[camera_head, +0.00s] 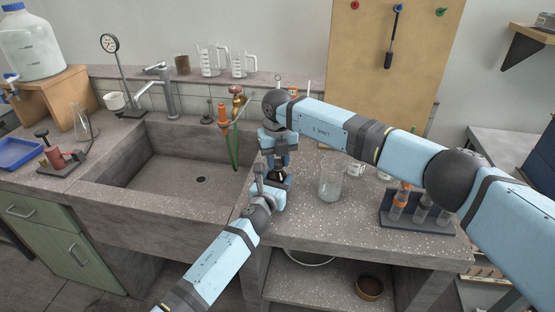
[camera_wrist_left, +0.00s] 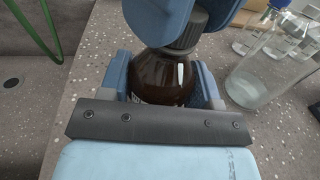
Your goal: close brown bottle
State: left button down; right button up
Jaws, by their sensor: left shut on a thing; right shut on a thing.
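The brown bottle (camera_wrist_left: 160,79) stands upright on the bench at the sink's right edge. In the head view only a small dark part of the bottle (camera_head: 281,178) shows between my grippers. My left gripper (camera_head: 277,192) is low and shut around the bottle's body, with a finger on each side in the left wrist view (camera_wrist_left: 165,88). A black ribbed cap (camera_wrist_left: 191,29) is at the top of the neck. My right gripper (camera_head: 280,163) comes down from above and is shut on the cap, with its blue fingers (camera_wrist_left: 178,20) beside it. The neck threads are hidden.
A clear glass beaker (camera_head: 330,186) stands close to the right of the bottle. A rack with orange-capped tubes (camera_head: 418,222) is farther right. The empty sink (camera_head: 190,175) lies to the left, with a green hose (camera_head: 234,150) at its right back.

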jog(key=shift+m, duration=0.4)
jog(key=o, duration=1.1)
notch_tip(320, 180, up, 12)
pick_arm(q)
jog(key=shift+c, duration=1.2)
grip_release()
jog(key=shift+s, duration=0.1)
